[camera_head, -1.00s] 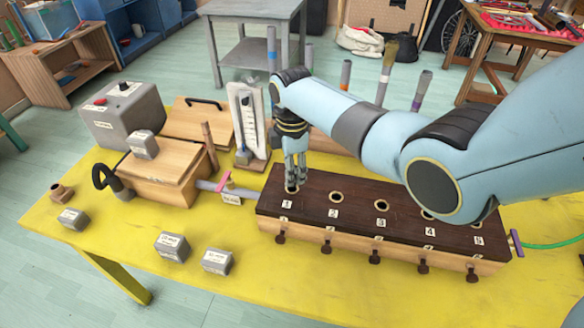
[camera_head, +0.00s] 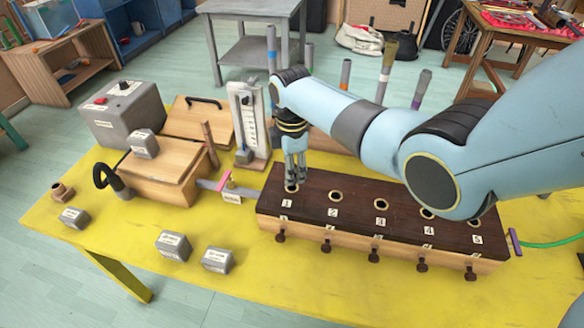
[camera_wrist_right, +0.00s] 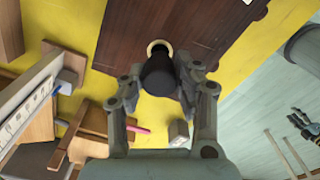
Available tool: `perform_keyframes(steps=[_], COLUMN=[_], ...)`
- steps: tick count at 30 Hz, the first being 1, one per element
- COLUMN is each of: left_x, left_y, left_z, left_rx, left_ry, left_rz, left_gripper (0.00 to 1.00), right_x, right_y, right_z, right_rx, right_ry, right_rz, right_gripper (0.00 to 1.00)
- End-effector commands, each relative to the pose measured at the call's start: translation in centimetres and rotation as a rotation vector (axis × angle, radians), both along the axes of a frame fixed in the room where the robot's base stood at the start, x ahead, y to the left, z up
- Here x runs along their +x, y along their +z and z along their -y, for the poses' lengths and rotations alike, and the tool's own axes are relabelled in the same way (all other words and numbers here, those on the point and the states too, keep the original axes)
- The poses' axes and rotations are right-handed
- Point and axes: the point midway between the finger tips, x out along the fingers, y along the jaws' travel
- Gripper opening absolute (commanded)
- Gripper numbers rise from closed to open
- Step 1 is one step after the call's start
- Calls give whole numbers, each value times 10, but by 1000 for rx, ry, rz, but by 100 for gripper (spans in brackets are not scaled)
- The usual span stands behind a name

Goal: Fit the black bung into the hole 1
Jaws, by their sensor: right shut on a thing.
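The dark wooden block (camera_head: 360,200) lies along the yellow table, with holes numbered 1 to 5 along its top. My right gripper (camera_head: 293,180) points down over hole 1 (camera_head: 291,189), at the block's left end. In the right wrist view my right gripper (camera_wrist_right: 165,85) is shut on the black bung (camera_wrist_right: 157,72). The bung's far end is at the pale ring of a hole (camera_wrist_right: 159,46) and covers part of it. I cannot tell how deep the bung sits in the hole.
A grey pipe with a pink-handled valve (camera_head: 227,183) stands left of the block. Behind it is a white gauge board (camera_head: 248,120). A wooden box (camera_head: 160,178) and small grey weights (camera_head: 173,245) are farther left.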

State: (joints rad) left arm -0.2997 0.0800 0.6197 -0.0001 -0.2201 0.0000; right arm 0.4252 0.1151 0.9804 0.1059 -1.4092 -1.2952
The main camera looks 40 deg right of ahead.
Motion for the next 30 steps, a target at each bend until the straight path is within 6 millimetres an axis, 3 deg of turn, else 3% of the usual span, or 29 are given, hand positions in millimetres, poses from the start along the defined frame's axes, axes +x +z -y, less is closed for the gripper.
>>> perform_keyframes(steps=[30], left_x=[0], left_y=[-1], left_z=[0], left_rx=[0], left_ry=[0], left_rz=[0], left_gripper=[40], right_x=[0], right_y=[-6], right_z=[0], right_rx=[0], right_ry=[0], right_rz=[0], right_gripper=[0])
